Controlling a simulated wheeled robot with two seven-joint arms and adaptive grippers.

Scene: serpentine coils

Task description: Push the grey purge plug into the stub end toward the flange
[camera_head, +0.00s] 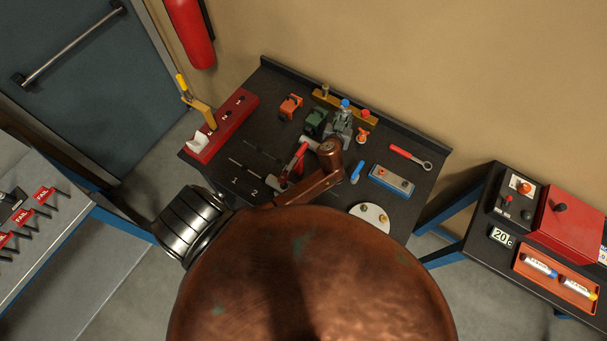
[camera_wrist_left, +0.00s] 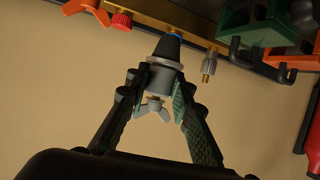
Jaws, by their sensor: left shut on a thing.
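My left gripper (camera_head: 341,124) is above the back of the dark bench, in front of the brass-coloured rail. In the left wrist view, its green-padded fingers (camera_wrist_left: 160,84) are shut on the grey purge plug (camera_wrist_left: 165,62). The plug has a dark tapered nose pointing away from the gripper, a pale collar, and a silver wing nut between the fingers. Its nose overlaps a blue spot at the rail; I cannot tell whether they touch. I cannot clearly make out the stub end or flange. My right gripper is not in view.
The rail (camera_head: 325,99) carries a blue knob (camera_head: 345,103) and red knob (camera_head: 365,113). Nearby are an orange clamp (camera_head: 290,106), a green clamp (camera_head: 315,121), a red-handled wrench (camera_head: 410,157) and a blue-grey block (camera_head: 391,180). A red-handled clamp (camera_head: 299,159) stands mid-bench, partly behind my arm.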

